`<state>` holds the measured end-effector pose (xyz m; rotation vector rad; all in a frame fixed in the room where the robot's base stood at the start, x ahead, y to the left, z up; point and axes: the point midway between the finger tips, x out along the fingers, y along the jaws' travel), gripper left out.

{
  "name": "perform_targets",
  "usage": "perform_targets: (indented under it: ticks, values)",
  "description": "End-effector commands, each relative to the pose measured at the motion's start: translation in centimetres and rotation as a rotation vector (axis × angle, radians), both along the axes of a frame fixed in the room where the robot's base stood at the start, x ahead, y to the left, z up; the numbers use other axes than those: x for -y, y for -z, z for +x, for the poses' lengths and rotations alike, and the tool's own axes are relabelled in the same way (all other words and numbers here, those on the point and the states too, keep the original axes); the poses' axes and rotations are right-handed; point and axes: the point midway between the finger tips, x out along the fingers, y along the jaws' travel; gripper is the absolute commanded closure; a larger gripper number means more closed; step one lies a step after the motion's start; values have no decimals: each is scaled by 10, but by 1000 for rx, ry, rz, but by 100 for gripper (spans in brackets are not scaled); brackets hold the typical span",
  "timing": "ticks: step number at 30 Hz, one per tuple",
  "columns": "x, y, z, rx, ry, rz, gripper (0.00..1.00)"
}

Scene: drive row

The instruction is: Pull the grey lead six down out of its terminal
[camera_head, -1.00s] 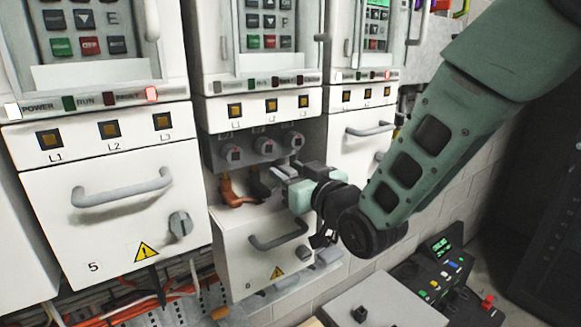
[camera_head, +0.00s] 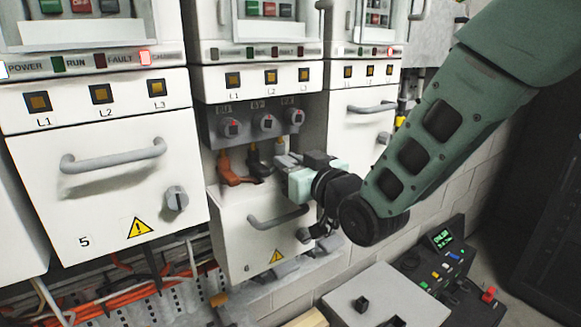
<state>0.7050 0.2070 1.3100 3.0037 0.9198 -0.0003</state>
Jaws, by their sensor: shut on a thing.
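My gripper (camera_head: 286,162) is shut at the right side of the open bay in the middle cabinet (camera_head: 262,180). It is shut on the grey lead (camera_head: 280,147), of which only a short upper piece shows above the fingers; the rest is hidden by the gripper. The right-hand terminal (camera_head: 296,117) sits above it, in a row with the middle terminal (camera_head: 265,122) and left terminal (camera_head: 231,128). I cannot tell clearly whether the lead's top still touches a terminal. An orange lead (camera_head: 226,170) and a dark lead (camera_head: 254,163) hang to the left.
The hinged door (camera_head: 240,235) marked 6 hangs below the bay, its handle (camera_head: 279,218) close to my gripper. Door 5 (camera_head: 110,195) is closed at left. A grey box (camera_head: 370,298) and a control console (camera_head: 440,265) stand lower right.

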Motion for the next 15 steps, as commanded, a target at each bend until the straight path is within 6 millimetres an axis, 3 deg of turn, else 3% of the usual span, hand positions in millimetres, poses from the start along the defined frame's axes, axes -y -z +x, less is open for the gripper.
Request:
perform_targets:
  ticks: [9, 10, 12, 15]
  values:
    - [0, 1, 0, 1, -1, 0, 100]
    - [0, 1, 0, 1, -1, 0, 75]
    - [0, 1, 0, 1, -1, 0, 58]
    - [0, 1, 0, 1, 0, 0, 58]
